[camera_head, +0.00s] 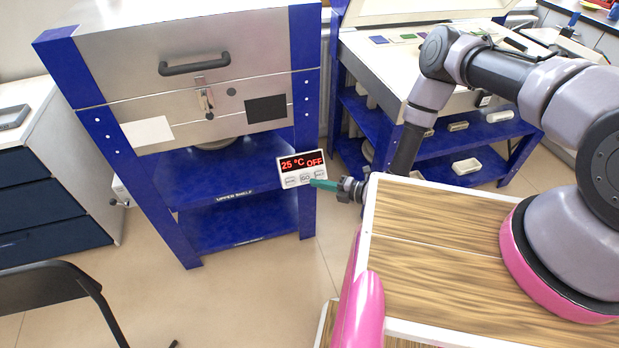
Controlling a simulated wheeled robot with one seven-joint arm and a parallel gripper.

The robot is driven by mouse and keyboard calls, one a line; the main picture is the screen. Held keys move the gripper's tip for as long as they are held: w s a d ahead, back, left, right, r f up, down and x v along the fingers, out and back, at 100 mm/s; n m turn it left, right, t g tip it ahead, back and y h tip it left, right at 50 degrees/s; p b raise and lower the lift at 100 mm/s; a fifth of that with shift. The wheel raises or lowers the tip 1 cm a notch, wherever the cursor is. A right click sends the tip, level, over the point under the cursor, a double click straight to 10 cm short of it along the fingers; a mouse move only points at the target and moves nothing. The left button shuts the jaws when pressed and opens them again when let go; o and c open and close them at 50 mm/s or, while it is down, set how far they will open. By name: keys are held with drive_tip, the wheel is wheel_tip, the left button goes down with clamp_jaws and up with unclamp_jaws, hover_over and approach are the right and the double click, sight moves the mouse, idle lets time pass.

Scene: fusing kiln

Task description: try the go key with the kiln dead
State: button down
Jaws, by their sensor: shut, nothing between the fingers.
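The kiln (210,60) stands at the upper left, a steel body on a blue frame, with its lid down. A small white controller (301,170) sits at the frame's right front leg. Its red display reads "25 °C OFF". A row of keys lies below the display; the middle one, the go key (305,178), is partly covered by my gripper's tip. My gripper (314,183) has green fingers that are shut and empty, pointing left at the keys. I cannot tell whether the tip touches the go key.
A blue shelf (230,165) marked "UPPER SHELF" lies under the kiln. A worktable (385,65) with blue shelves stands to the right, behind my arm. A dark chair (60,290) is at the lower left. The floor (240,300) in front is clear.

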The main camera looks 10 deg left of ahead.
sight(301, 177)
drive_tip(key=shift+w, duration=0.1)
drive_tip(key=w+a+f, duration=0.3)
drive_tip(key=w+f, duration=0.2)
drive_tip(key=shift+w+a+f, duration=0.15)
drive_tip(key=shift+w+a, duration=0.2)
idle(0.4)
drive_tip(key=shift+f, duration=0.1)
idle(1.8)
drive_tip(key=shift+w+a+f, duration=0.15)
drive_tip(key=shift+w, duration=0.15)
drive_tip(key=shift+w+a+f, duration=0.2)
drive_tip(key=shift+w+f, duration=0.1)
idle(1.0)
drive_tip(key=shift+s+r, duration=0.1)
drive_tip(key=shift+s+d+r, duration=0.35)
drive_tip(key=shift+s+r, duration=0.1)
drive_tip(key=shift+s, duration=0.05)
drive_tip(key=shift+s+d+r, duration=0.55)
drive_tip(key=shift+s+r, duration=0.25)
drive_tip(key=shift+s, duration=0.05)
drive_tip(key=shift+s+d+r, duration=0.5)
drive_tip(key=shift+s+r, duration=0.25)
drive_tip(key=shift+s, duration=0.05)
